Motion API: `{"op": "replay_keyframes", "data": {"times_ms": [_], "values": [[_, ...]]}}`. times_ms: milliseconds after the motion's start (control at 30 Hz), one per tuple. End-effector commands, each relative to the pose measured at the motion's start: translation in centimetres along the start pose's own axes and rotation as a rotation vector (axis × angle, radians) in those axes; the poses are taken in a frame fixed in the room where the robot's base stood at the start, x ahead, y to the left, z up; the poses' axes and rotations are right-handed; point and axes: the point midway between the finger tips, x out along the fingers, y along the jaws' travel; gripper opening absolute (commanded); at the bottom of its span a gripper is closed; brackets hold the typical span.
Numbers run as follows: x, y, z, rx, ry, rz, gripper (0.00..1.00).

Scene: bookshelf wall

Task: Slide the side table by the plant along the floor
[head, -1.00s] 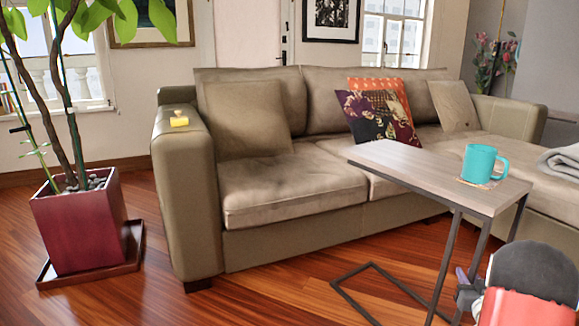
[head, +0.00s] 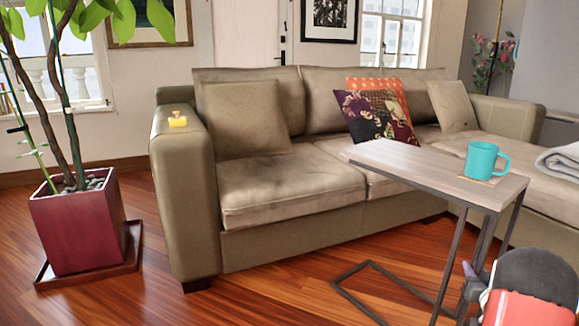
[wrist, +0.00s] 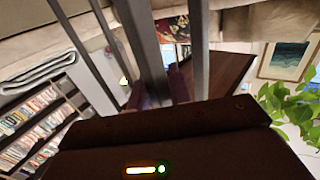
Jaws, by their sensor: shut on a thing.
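The side table (head: 420,163) has a pale wood top and a dark thin metal frame. It stands on the floor in front of the sofa at the right of the head view. A turquoise mug (head: 482,160) stands upright on its top, on a small coaster. My gripper (head: 468,284) is low at the table's right side, shut on an upright leg of the frame. In the wrist view, grey frame bars (wrist: 145,50) run up from my gripper (wrist: 158,96). The plant (head: 72,215) in a dark red square pot stands far left. My arm hides part of the table's base.
The pot's tray (head: 90,273) lies on the wood floor. Floor between pot and table is clear at the front.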

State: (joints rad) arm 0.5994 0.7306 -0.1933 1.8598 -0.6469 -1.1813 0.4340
Motion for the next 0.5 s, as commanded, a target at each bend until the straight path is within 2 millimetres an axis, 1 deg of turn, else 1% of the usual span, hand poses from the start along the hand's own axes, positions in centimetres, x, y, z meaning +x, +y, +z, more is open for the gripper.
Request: {"op": "replay_keyframes", "data": {"times_ms": [33, 400, 500], "values": [[0.3, 0.3, -0.3, -0.002, 0.007, 0.001, 0.0], [2.4, 2.7, -0.3, -0.003, 0.007, 0.0, 0.0], [2.8, 3.1, -0.3, -0.002, 0.006, -0.001, 0.0]]}}
